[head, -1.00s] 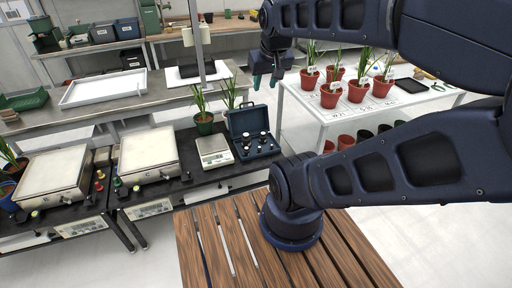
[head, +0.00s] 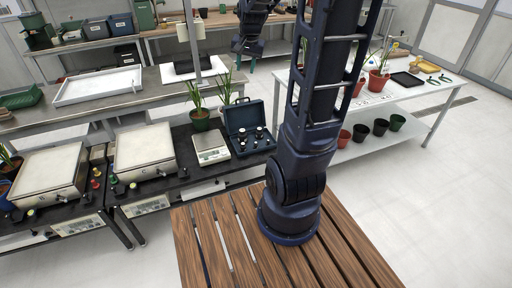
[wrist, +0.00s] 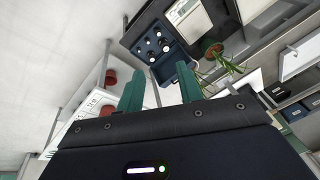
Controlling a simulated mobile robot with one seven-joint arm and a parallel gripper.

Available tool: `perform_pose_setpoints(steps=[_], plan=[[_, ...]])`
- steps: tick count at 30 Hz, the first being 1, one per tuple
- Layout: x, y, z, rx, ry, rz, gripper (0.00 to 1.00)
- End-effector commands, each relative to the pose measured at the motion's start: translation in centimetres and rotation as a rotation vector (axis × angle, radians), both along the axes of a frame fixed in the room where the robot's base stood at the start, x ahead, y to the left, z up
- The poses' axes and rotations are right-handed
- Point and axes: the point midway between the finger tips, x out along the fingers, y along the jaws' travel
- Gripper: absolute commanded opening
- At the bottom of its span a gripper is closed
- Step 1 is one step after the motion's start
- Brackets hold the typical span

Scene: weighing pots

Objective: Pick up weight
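Several small weights (head: 259,133) with dark and pale tops stand in an open blue case (head: 238,153) on the black bench. The case (wrist: 170,63) and its weights (wrist: 152,44) also show in the wrist view, beyond my fingertips. My gripper (wrist: 160,68) has two teal fingers spread apart with nothing between them. In the head view my gripper is high, above and behind the case, and its fingers are hard to make out. It is well apart from the weights.
A small scale (head: 210,148) stands left of the case, with a potted plant (head: 201,121) behind it. Two large scales (head: 145,152) (head: 48,176) stand farther left. A white table (head: 415,97) with pots is at right. My arm hides part of the view.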

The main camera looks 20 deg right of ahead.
Motion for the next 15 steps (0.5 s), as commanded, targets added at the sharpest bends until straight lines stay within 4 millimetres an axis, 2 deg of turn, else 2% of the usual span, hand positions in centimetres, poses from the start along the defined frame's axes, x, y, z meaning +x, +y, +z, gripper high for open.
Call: perform_pose_setpoints(steps=[3,8,15], plan=[[2.9,-0.7,-2.0,0.019,0.024,-0.067,0.36],[6.5,-1.7,-5.0,0.042,0.052,-0.163,0.36],[11.4,-3.3,-10.3,0.073,0.093,-0.306,0.36]])
